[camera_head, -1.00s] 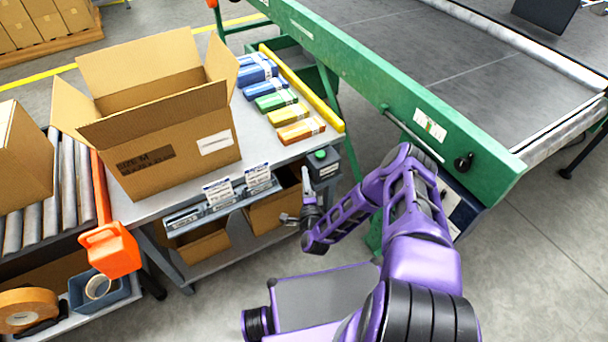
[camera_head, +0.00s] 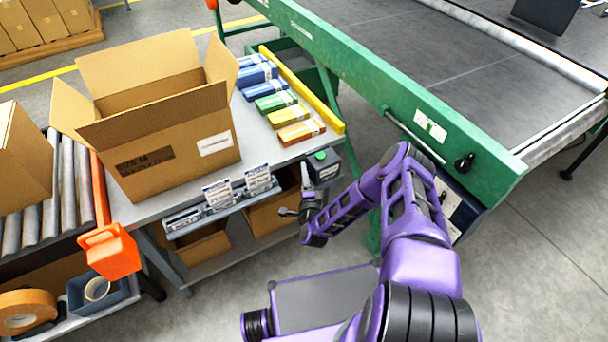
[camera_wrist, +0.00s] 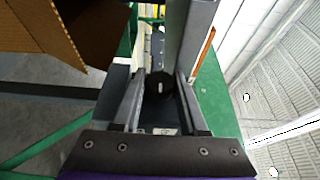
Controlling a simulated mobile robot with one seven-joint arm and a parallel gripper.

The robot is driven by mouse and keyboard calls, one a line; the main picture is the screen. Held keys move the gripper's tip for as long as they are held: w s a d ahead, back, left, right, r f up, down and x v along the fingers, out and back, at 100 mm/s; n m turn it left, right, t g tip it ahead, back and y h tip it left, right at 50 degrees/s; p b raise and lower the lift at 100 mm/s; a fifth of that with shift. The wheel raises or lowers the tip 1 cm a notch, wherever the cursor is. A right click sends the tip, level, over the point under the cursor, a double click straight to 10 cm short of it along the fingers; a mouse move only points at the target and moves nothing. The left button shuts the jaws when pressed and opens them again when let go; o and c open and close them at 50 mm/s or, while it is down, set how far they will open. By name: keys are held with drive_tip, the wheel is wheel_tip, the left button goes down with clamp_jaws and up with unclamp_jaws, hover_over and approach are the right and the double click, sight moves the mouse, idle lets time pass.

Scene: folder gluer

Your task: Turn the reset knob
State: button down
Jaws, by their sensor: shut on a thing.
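The dark control box (camera_head: 325,166) with a green button on top sits at the right front corner of the packing table. In the wrist view a dark round knob (camera_wrist: 161,87) with a small pale mark lies between my gripper's two grey fingers (camera_wrist: 160,80). The fingers are shut on it, one on each side. In the head view my gripper (camera_head: 308,180) is at the front of the control box, small and dark; the knob is hidden there.
An open cardboard box (camera_head: 180,140) and several small coloured cartons (camera_head: 270,103) stand on the table (camera_head: 258,130). Label holders (camera_head: 218,195) line its front edge. A green-framed conveyor (camera_head: 450,135) runs along the right. Floor at lower right is clear.

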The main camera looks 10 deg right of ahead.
drive_tip(key=shift+r+p, duration=0.15)
drive_tip(key=shift+p, duration=0.2)
drive_tip(key=n+g+p, duration=0.1)
drive_tip(key=g+p, duration=0.1)
drive_tip(key=shift+r+g, duration=0.15)
drive_tip(key=shift+g, duration=0.25)
drive_tip(key=n+g+p, duration=0.1)
drive_tip(key=g+p, duration=0.2)
drive_tip(key=g, duration=0.1)
drive_tip(key=shift+a, duration=0.1)
drive_tip(key=g, duration=0.2)
drive_tip(key=n+g+h+p, duration=0.1)
drive_tip(key=g, duration=0.2)
drive_tip(key=shift+w+f+n+p, duration=0.1)
drive_tip(key=shift+f+n+p, duration=0.1)
drive_tip(key=shift+n+p, duration=0.1)
drive_tip(key=shift+f+g+h, duration=0.1)
drive_tip(key=shift+g+h, duration=0.4)
drive_tip(key=shift+g, duration=0.7)
drive_tip(key=shift+n+g+b, duration=0.35)
drive_tip(key=shift+n+g, duration=0.05)
drive_tip(key=shift+g, duration=0.2)
drive_tip(key=c, duration=0.7)
unclamp_jaws()
drive_tip(key=shift+c, duration=0.2)
